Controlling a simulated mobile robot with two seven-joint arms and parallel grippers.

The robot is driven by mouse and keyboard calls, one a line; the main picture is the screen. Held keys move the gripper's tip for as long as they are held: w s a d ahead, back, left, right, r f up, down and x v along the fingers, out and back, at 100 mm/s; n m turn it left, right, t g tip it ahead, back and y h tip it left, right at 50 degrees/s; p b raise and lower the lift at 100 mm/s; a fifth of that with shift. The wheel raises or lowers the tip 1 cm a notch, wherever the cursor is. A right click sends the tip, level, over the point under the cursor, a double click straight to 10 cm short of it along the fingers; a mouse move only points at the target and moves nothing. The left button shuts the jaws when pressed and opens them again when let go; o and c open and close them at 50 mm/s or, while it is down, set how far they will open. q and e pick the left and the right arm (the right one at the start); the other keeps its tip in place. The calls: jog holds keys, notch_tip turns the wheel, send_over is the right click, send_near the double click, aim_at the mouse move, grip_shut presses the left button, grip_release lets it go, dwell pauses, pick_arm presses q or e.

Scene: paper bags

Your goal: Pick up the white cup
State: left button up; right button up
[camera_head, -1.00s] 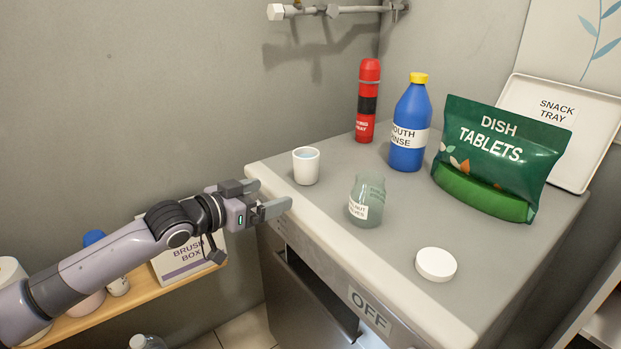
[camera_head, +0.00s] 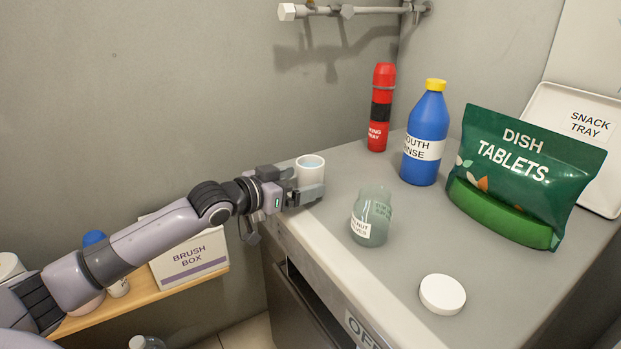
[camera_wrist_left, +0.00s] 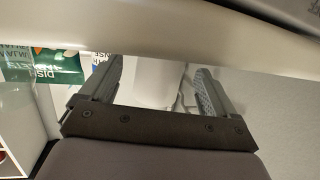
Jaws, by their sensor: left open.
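The white cup (camera_head: 309,171) stands upright near the left corner of the grey counter (camera_head: 330,240). My left gripper (camera_head: 308,185) is open at the cup, one finger in front of it and the other at its left, partly hidden. In the left wrist view the cup (camera_wrist_left: 155,85) shows as a pale shape between the two spread fingers (camera_wrist_left: 160,92). I cannot tell whether either finger touches it. The cup's lower part is hidden by the front finger in the head view. My right gripper is not in view.
A glass jar (camera_head: 370,216) stands right of the cup, with a white lid (camera_head: 442,294) nearer the front. Behind are a red spray can (camera_head: 380,108), a blue bottle (camera_head: 425,135), a green dish tablets bag (camera_head: 515,175) and a snack tray (camera_head: 545,100). A brush box (camera_head: 188,262) sits on a lower shelf.

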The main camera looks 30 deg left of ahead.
aim_at(300, 181)
pick_arm(q)
jog(key=shift+x, duration=1.9)
jog(key=c, duration=1.1)
jog(key=shift+c, duration=0.2)
